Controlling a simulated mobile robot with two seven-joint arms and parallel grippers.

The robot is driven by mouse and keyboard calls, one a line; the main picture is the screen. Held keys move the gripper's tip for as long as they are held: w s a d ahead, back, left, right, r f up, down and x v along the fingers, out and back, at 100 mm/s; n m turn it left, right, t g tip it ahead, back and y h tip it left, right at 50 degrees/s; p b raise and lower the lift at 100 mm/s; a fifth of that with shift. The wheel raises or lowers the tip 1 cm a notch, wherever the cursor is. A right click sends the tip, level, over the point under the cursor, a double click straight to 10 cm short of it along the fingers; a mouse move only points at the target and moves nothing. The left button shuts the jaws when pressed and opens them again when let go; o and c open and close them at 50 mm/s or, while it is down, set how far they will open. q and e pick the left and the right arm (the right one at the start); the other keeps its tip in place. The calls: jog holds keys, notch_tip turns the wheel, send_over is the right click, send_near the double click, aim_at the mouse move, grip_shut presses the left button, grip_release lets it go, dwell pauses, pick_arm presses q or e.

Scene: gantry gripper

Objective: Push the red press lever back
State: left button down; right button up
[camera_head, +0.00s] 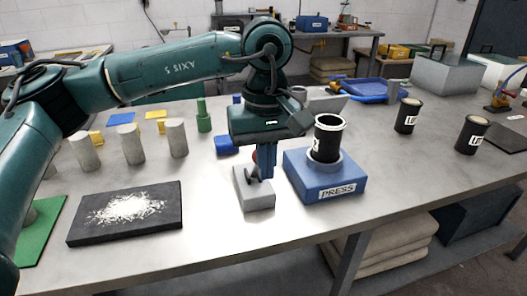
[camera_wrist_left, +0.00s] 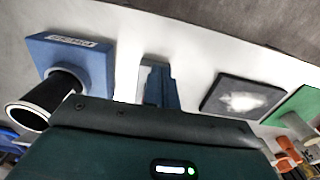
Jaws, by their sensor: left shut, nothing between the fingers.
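My left gripper (camera_head: 264,176) comes down over a grey block (camera_head: 259,201) on the metal bench, its blue fingers shut with nothing between them. A bit of red, probably the press lever's knob (camera_head: 254,155), shows just behind the fingers; most of the lever is hidden, and I cannot tell whether the fingers touch it. The blue press base (camera_head: 320,187), labelled PRESS, stands right of the block with a black, white-rimmed cup (camera_head: 328,139) upright in it. The left wrist view shows the shut fingers (camera_wrist_left: 163,92) in front of the grey block. My right gripper is out of view.
A dark tray of white shavings (camera_head: 76,228) lies to the left, with several grey cylinders (camera_head: 132,143) behind it. Black labelled cups (camera_head: 407,116) stand at the right. The bench front (camera_head: 400,190) right of the press is clear.

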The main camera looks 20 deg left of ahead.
pick_arm(q)
jog(key=shift+w+a+p, duration=0.2)
jog(key=shift+w+a, duration=0.5)
jog(key=shift+w, duration=0.3)
jog(key=shift+w+a+p, duration=0.15)
jog(key=shift+w+a, duration=0.55)
jog(key=shift+w, duration=0.3)
jog(key=shift+w+a+p, duration=0.3)
jog(key=shift+w+a, duration=0.2)
jog(key=shift+w, duration=0.25)
jog(key=shift+w+a+p, duration=0.25)
jog(key=shift+w+a, duration=0.2)
jog(key=shift+w, duration=0.25)
jog(key=shift+s+d+r+p, duration=0.2)
jog(key=shift+s+r+p, duration=0.1)
jog(key=shift+r, duration=0.25)
jog(key=shift+s+d+r+p, duration=0.15)
jog(key=shift+s+r+p, duration=0.15)
jog(key=shift+r, duration=0.2)
notch_tip(320, 180, up, 7)
jog(key=p, duration=0.5)
jog(key=shift+w+f, duration=0.1)
jog(key=shift+f, duration=0.05)
